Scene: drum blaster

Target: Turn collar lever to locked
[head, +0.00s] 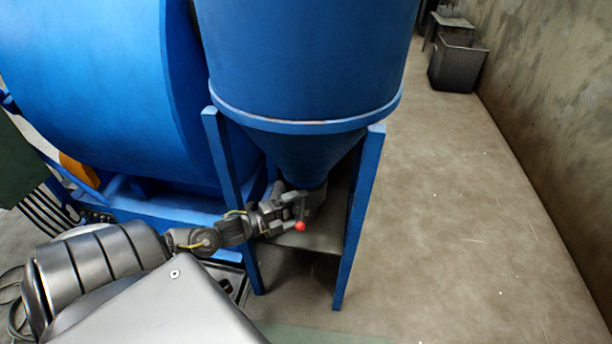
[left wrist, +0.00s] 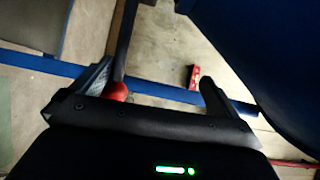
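The collar lever shows its red ball knob (head: 300,226) just under the blue hopper's cone. In the left wrist view, the knob (left wrist: 118,91) sits at the end of a dark lever bar (left wrist: 124,42). My left gripper (head: 298,203) is at the collar below the cone, close to the lever. In the left wrist view, my left gripper (left wrist: 157,78) has its fingers wide apart. The knob and bar lie just inside the left finger, with a gap to the right finger. I cannot tell whether that finger touches the bar. The collar is mostly hidden by my gripper. My right gripper is not in view.
The blue hopper (head: 305,60) stands on blue legs (head: 360,215) around the collar, with a grey plate (head: 318,238) below. A big blue drum (head: 85,80) fills the left. A small red object (left wrist: 193,76) shows beyond my fingers. Open floor (head: 460,220) lies right.

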